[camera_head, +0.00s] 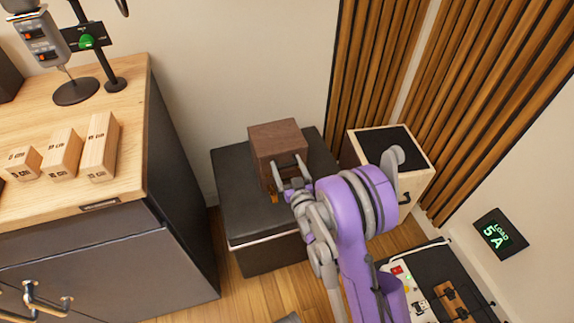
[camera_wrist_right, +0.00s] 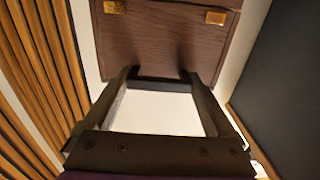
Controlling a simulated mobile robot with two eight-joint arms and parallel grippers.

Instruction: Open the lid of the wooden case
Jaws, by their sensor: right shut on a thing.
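The wooden case (camera_head: 277,142) is a dark brown box on top of a black stand (camera_head: 232,187). Its top looks shut in the head view; I cannot make out a lid seam. My right gripper (camera_head: 291,166) is at the case's near side, its fingers shut on the case's edge. The right wrist view shows the case's brown wood face (camera_wrist_right: 165,45) with two brass fittings (camera_wrist_right: 215,18) near the picture's top. There the gripper's two dark fingers (camera_wrist_right: 158,74) stand apart with their tips against the wood. The purple right arm hides part of the stand. My left gripper is not in view.
A wooden-topped cabinet (camera_head: 133,75) with wooden blocks (camera_head: 62,153) stands at left. A pale box with a black top (camera_head: 388,146) is right of the stand. Slatted panels (camera_head: 372,80) and a wall display (camera_head: 499,235) are at right. Wood floor (camera_head: 283,290) shows in front.

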